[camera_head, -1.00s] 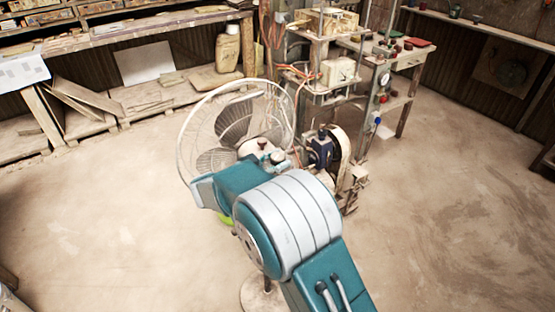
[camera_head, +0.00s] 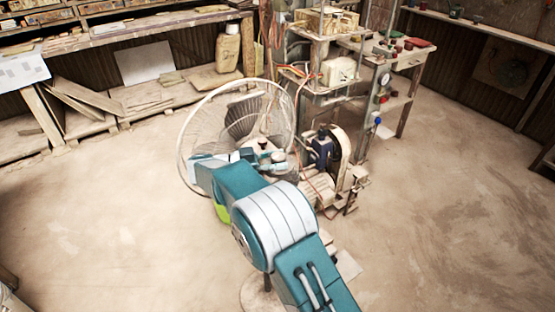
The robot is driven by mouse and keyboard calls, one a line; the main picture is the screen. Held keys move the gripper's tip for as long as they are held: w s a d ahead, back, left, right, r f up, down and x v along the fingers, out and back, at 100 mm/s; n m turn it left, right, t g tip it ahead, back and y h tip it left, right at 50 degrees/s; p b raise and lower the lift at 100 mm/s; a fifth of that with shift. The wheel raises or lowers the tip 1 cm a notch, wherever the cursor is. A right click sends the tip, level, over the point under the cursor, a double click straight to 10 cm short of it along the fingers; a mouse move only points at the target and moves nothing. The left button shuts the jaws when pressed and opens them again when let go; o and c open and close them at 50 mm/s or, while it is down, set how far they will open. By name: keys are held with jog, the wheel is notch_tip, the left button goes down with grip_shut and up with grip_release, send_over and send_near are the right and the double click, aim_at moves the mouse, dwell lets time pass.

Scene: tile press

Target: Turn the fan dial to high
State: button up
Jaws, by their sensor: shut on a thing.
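The fan (camera_head: 184,130) stands upright in the middle left, with a round wire cage and a base on the floor. A small dark-topped fan dial (camera_head: 263,144) sits on its pale housing, with a pale round knob just right of it. My teal and white arm reaches up from the lower right and covers much of the fan's lower part. My gripper (camera_head: 246,155) is small and partly hidden at the arm's far end, against the left side of the dial. It is shut on the dial, though the fingers are hard to make out. The dial's setting cannot be read.
A motor with a wheel (camera_head: 338,150) stands close to the right of the fan. Behind it is a cluttered press stand (camera_head: 340,72) with cables. A low shelf (camera_head: 170,99) with boards runs along the back left. The floor at left and right is clear.

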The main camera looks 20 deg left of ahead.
aim_at(271, 161)
jog(key=o, duration=1.2)
jog(key=v, duration=0.7)
jog(key=shift+a+f, duration=0.15)
jog(key=shift+a, duration=0.1)
